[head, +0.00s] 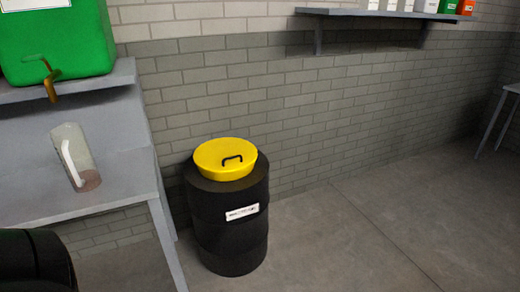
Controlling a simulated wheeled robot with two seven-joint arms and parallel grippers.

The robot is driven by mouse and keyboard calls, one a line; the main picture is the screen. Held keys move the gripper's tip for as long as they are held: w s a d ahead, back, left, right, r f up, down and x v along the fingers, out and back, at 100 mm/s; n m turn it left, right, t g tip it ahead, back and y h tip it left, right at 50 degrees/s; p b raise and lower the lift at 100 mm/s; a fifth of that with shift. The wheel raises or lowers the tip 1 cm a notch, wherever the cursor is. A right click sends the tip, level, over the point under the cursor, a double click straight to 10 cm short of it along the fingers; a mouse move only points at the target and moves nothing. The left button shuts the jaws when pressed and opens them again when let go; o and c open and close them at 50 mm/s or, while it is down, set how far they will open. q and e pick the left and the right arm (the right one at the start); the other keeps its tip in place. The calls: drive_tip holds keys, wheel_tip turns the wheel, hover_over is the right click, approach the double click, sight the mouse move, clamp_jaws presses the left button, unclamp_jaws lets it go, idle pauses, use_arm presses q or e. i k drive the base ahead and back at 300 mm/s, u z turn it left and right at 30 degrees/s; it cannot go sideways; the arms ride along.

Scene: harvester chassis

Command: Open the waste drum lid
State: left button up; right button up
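The black waste drum (228,237) stands upright on the floor against the brick wall, right of the grey bench. Its yellow lid (213,153) sits on top and appears shut. A dark loop handle (232,158) rises from the lid. A white label is on the drum's front side. Neither of my grippers shows in the head view.
The grey bench (120,190) stands left of the drum, with a clear jug (80,150) on it and a green container (62,50) with a brass tap on its upper shelf. Floor to the right is clear.

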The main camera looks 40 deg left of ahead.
sight(228, 155)
drive_tip(key=u, duration=0.35)
drive_tip(key=i, duration=1)
drive_tip(key=u, duration=1.3)
drive_tip(key=i, duration=0.4)
drive_tip(key=u, duration=0.45)
